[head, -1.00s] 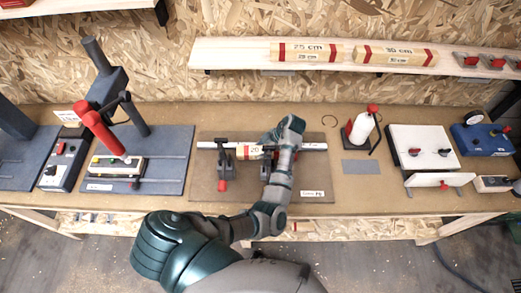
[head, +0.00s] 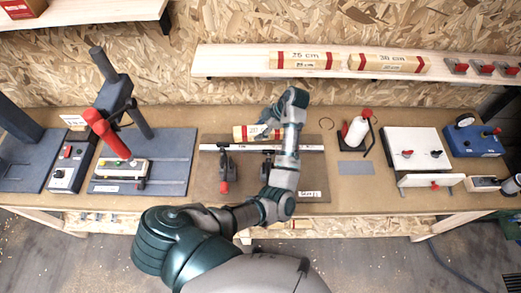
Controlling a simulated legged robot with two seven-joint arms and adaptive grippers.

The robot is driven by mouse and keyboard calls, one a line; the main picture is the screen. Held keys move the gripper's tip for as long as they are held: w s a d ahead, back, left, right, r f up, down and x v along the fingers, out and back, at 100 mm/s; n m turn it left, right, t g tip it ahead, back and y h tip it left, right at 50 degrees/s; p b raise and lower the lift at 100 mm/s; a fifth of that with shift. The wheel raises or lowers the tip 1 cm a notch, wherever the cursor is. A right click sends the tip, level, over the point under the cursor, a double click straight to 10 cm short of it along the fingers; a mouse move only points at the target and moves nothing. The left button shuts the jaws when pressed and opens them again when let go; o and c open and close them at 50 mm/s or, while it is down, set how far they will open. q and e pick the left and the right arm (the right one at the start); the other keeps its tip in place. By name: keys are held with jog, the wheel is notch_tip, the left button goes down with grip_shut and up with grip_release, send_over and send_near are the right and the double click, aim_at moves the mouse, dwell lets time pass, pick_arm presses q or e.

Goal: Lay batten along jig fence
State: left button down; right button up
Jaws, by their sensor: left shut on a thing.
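The batten (head: 246,132) is a short pale wooden bar with red bands and a label that seems to read 20. My left gripper (head: 268,128) is shut on it near its right part, and the hand hides some of it. The batten shows just above the jig fence (head: 225,148) in the picture, roughly parallel to it. I cannot tell how high it is held. The fence is a long pale bar across the brown jig board (head: 240,190). Two dark clamps, one with a red tip (head: 224,187), stand at its front side. My right gripper is not in view.
Longer battens (head: 305,61) lie on the wall shelf (head: 230,62). A dark press with a red handle (head: 110,138) stands left of the jig. A white bottle with a red cap (head: 357,130) and a grey plate (head: 355,168) are to the right.

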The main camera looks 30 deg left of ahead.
pick_arm(q)
jog(key=shift+m, duration=0.6)
jog(key=f+b, duration=0.3)
jog(key=f, duration=0.1)
jog(key=shift+w+a+b, duration=0.15)
jog(key=shift+w+b, duration=0.05)
jog(key=shift+b, duration=0.15)
notch_tip(320, 180, down, 10)
jog(key=shift+r+p, duration=0.1)
jog(key=shift+p, duration=0.3)
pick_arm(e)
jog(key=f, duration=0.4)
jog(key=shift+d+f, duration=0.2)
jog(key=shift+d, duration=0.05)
pick_arm(q)
jog(key=shift+f+b, duration=0.3)
jog(key=shift+f, duration=0.4)
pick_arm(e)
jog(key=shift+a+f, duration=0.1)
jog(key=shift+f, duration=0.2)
pick_arm(q)
jog(key=c, duration=0.6)
grip_release()
jog(key=shift+o, duration=0.2)
jog(key=shift+r, duration=0.1)
